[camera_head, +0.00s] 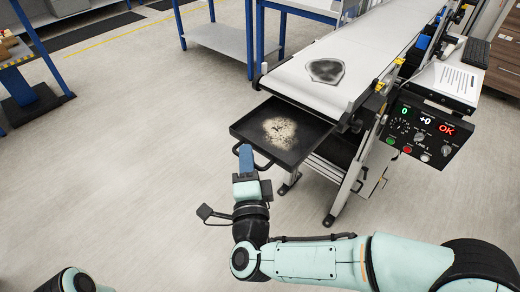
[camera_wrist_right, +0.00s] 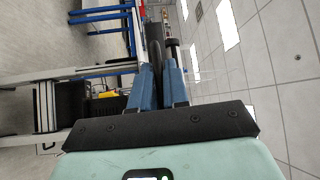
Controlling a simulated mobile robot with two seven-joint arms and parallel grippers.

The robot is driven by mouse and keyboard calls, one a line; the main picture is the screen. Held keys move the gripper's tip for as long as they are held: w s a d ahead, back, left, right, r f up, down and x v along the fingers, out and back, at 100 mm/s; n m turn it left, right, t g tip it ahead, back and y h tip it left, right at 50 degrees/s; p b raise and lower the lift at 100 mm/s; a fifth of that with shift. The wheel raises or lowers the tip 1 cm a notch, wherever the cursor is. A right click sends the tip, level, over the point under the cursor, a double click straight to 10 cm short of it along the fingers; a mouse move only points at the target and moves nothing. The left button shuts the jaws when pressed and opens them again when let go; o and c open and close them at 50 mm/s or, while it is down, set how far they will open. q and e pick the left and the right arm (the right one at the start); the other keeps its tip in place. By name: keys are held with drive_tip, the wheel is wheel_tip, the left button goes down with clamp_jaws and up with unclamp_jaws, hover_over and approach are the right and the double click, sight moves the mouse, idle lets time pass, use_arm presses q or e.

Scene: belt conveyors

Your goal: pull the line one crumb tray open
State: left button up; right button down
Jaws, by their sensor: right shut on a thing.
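The line one crumb tray (camera_head: 308,137) is a shallow black tray that sticks out from under the near end of the belt. A pale heap of crumbs (camera_head: 280,131) lies in it. Its dark handle (camera_head: 264,165) is on the front edge. My right gripper (camera_head: 246,152) is at that front edge, its blue fingers shut on the handle. In the right wrist view the two fingers (camera_wrist_right: 160,62) close on a dark bar between them. The gripper hides part of the handle. My left gripper is out of view.
A crumpled clear bag with a dark patch (camera_head: 325,70) lies on the white belt (camera_head: 345,50). The LINE 1 control panel (camera_head: 423,130) hangs at the belt's right side, reading OK. A blue-framed table (camera_head: 222,38) stands behind. The floor (camera_head: 130,150) to the left is clear.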

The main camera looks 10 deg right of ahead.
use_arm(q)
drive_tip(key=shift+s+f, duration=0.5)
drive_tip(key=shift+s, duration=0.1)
use_arm(e)
drive_tip(key=shift+s+a, duration=0.7)
drive_tip(key=shift+a, duration=0.25)
drive_tip(key=c, duration=1.3)
unclamp_jaws()
drive_tip(key=shift+s, duration=0.1)
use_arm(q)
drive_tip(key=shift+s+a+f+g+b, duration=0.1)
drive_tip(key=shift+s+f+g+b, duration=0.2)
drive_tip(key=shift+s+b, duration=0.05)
use_arm(e)
drive_tip(key=s, duration=0.4)
drive_tip(key=s+a+f, duration=0.1)
drive_tip(key=s, duration=0.8)
drive_tip(key=shift+a+f, duration=0.2)
drive_tip(key=shift+f, duration=0.2)
